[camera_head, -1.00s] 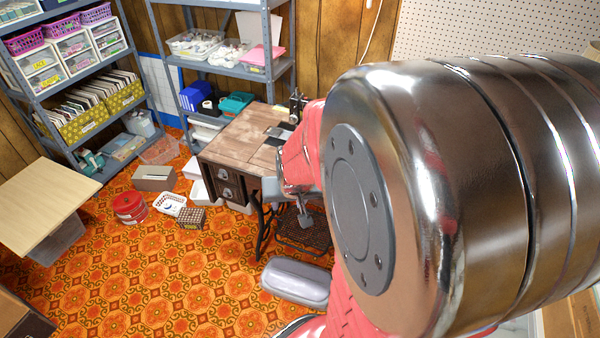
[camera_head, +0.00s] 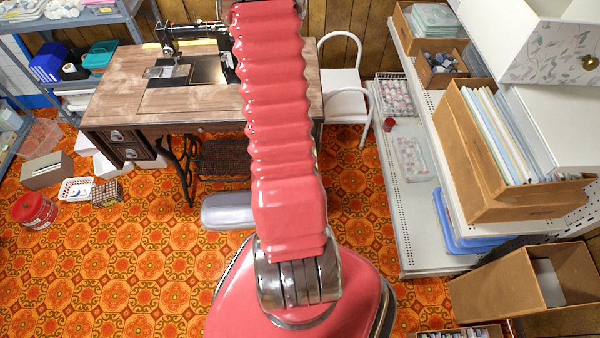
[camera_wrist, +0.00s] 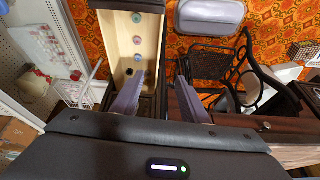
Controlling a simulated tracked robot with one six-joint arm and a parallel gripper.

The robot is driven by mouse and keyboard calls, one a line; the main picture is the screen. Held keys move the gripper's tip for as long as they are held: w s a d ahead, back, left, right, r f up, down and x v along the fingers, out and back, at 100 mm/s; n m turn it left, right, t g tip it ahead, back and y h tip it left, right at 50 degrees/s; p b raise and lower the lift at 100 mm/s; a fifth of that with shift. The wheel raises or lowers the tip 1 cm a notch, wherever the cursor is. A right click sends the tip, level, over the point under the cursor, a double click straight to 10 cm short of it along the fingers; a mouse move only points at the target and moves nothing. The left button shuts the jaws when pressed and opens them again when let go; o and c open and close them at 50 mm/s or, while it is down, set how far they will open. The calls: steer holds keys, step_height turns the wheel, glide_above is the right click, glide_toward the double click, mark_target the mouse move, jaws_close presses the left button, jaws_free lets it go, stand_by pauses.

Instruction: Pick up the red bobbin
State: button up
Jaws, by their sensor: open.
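In the wrist view an open drawer (camera_wrist: 115,35) with a pale inside holds a row of small round spools. A darker one (camera_wrist: 129,72) is nearest me. My gripper (camera_wrist: 160,97) is open and empty, its left finger overlapping the near end of the drawer in the picture. In the head view my arm hides the gripper and the drawer.
The wooden sewing table (camera_head: 190,105) carries a black sewing machine (camera_head: 185,40). A white chair (camera_head: 345,90) stands at its right. A shelf (camera_head: 410,215) at right holds a small red object (camera_head: 389,124). A grey padded thing (camera_head: 225,210) lies on the floor.

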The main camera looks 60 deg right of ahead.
steer(key=s+d+f+m, duration=0.1)
steer(key=s+f, duration=0.3)
steer(key=s, duration=0.1)
steer(key=shift+f+g, duration=0.3)
steer(key=shift+f, duration=0.1)
steer(key=shift+x, duration=4.2)
steer(key=shift+d+f, duration=0.1)
steer(key=shift+d, duration=0.1)
steer(key=shift+x, duration=2.45)
steer(key=shift+s+d, duration=0.15)
steer(key=shift+c, duration=0.2)
jaws_close()
